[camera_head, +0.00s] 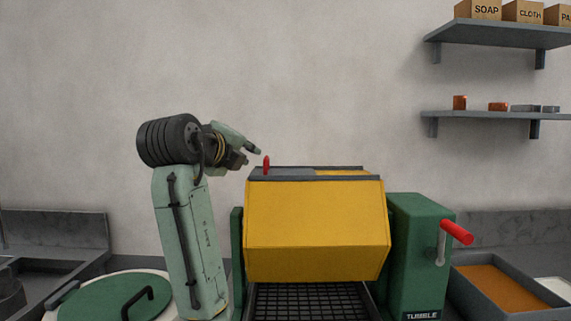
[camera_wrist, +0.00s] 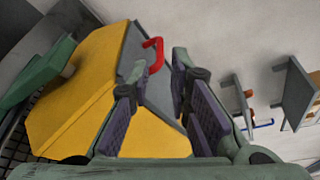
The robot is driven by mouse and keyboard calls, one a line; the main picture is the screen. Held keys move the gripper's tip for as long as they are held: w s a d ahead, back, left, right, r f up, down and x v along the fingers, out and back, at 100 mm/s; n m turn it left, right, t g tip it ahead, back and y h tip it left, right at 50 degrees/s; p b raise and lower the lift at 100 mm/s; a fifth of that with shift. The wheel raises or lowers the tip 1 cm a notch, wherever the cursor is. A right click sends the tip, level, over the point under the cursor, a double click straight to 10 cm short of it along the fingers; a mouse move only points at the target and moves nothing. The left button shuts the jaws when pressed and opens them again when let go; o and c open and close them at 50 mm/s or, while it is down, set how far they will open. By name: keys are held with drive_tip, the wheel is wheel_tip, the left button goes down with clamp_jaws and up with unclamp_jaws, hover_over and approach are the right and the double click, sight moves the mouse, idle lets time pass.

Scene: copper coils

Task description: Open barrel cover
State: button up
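The yellow barrel (camera_head: 315,225) sits between green side supports, with a grey cover (camera_head: 290,174) along its top left part. A red handle (camera_head: 266,164) stands up at the cover's left end; it also shows as a red loop in the wrist view (camera_wrist: 158,45). My gripper (camera_head: 255,149) is just above and left of the handle.
A green box marked TUMBLE (camera_head: 418,250) with a red-gripped crank (camera_head: 457,232) stands right of the barrel. A dark grate (camera_head: 308,300) lies below it. A green round lid (camera_head: 112,300) is at lower left, an orange-filled tray (camera_head: 510,290) at lower right. Wall shelves (camera_head: 495,118) hang upper right.

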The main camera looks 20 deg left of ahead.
sight(266, 157)
drive_tip(key=shift+w+d+f+m, duration=0.15)
drive_tip(key=shift+w+d+m, duration=0.25)
drive_tip(key=shift+w+d, duration=0.15)
drive_tip(key=w+p, duration=0.1)
drive_tip(key=w, duration=0.2)
drive_tip(key=w+f+p, duration=0.1)
drive_tip(key=w, duration=0.2)
drive_tip(key=w+f+p, duration=0.1)
drive_tip(key=w+p, duration=0.1)
drive_tip(key=w, duration=0.1)
drive_tip(key=shift+w+f, duration=0.1)
drive_tip(key=shift+w, duration=0.25)
drive_tip(key=shift+c, duration=0.3)
clamp_jaws()
